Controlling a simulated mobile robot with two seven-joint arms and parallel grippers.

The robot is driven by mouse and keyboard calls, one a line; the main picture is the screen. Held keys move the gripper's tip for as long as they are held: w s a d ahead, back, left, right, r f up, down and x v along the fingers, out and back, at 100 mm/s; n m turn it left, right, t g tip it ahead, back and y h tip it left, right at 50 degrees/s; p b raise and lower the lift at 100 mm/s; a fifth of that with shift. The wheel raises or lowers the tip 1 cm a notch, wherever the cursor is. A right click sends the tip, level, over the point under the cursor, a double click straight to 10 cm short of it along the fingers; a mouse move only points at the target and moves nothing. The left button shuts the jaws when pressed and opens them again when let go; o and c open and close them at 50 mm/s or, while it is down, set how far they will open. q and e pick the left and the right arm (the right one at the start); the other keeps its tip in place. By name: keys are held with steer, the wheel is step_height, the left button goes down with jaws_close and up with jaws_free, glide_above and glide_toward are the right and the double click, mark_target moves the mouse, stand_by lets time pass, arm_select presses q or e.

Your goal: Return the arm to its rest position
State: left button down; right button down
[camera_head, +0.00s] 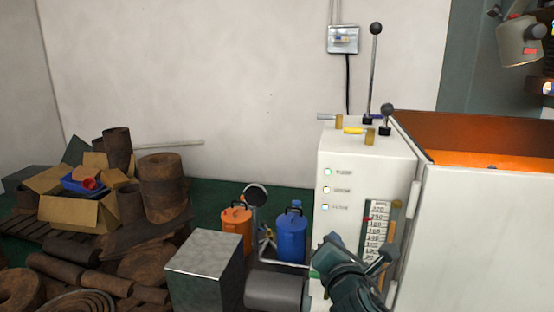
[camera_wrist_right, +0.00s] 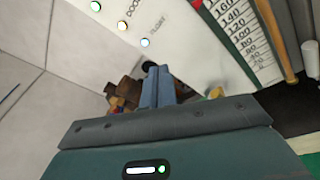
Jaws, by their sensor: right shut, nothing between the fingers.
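My right gripper (camera_head: 326,250) is in front of the lower part of the white control cabinet (camera_head: 345,152) in the head view, its dark teal arm coming up from the bottom edge. In the right wrist view its two grey-blue fingers (camera_wrist_right: 157,85) are together and empty. The cabinet's round lamps and its numbered scale (camera_head: 376,232) show beyond the gripper. The scale also appears at the upper right of the wrist view (camera_wrist_right: 240,35). I cannot tell the exact gap between gripper and cabinet. My left gripper is not in view.
Two black-knobbed levers (camera_head: 374,75) stand on the cabinet. A grey metal block (camera_head: 205,270) and cylinder (camera_head: 272,290) lie left of the gripper. Orange (camera_head: 237,229) and blue (camera_head: 291,238) canisters stand behind. A rusty scrap pile (camera_head: 120,240) fills the left. A white-walled bin (camera_head: 485,240) is right.

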steer(key=s+a+f+m+g+y, duration=0.1)
steer(key=s+f+m+g+y, duration=0.35)
steer(key=f, duration=0.75)
steer(key=s+f+m+g, duration=0.1)
steer(key=s+f+m, duration=0.7)
steer(key=s+m, duration=0.2)
steer(key=s+f+m, duration=0.8)
steer(key=s+m, duration=0.2)
steer(key=s, duration=0.1)
steer(key=shift+s+g+y, duration=0.3)
steer(key=shift+g+y, duration=0.05)
